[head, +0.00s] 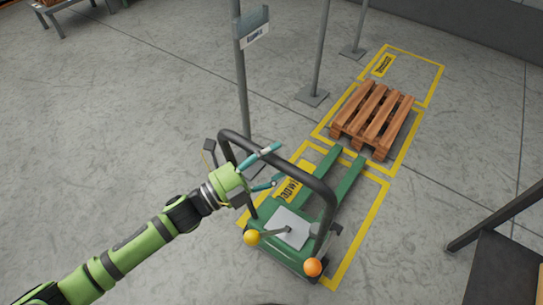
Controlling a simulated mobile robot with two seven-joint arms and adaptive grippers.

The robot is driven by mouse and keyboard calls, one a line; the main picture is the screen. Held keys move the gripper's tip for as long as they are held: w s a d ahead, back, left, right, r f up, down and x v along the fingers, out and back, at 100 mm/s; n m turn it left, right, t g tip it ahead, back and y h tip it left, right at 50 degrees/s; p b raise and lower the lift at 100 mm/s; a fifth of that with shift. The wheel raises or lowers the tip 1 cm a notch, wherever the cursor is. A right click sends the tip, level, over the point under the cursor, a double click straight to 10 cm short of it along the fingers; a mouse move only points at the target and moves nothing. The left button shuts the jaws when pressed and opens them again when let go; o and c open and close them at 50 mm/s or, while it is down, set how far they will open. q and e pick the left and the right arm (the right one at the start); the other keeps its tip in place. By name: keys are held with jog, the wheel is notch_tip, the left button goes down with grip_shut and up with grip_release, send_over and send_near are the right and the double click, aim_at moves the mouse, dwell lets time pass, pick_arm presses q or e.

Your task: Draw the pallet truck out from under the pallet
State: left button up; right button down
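The green pallet truck (268,222) has a black looped handle (308,178) and two forks pointing to the upper right. The fork tips (333,152) lie close to the near edge of the wooden pallet (373,118); no fork is seen inside it, though I cannot tell whether a tip reaches under. My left gripper (277,166) is at the left part of the handle, its two teal fingers spread apart. The handle bar passes between the fingers in the picture; I cannot tell whether they touch it. My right gripper is not in view.
Yellow floor lines (352,258) mark bays in a row; the pallet sits in the middle one. A grey sign post (241,85) and other posts (321,50) stand left of the bays. A dark table (505,270) is at lower right.

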pick_arm(q)
grip_shut()
jog(key=shift+s+a+f, duration=0.2)
jog(key=shift+s+a, duration=0.05)
jog(key=shift+s, duration=0.2)
jog(key=shift+s+a+r, duration=0.15)
jog(key=shift+s+a, duration=0.2)
jog(key=shift+s, duration=0.1)
jog(key=shift+c, duration=0.5)
grip_release()
jog(key=shift+s+a+r, duration=0.1)
jog(key=shift+a, duration=0.05)
jog(key=shift+o, duration=1.3)
jog(key=shift+w+d, duration=0.25)
jog(key=shift+w, duration=0.1)
jog(key=v, duration=1.2)
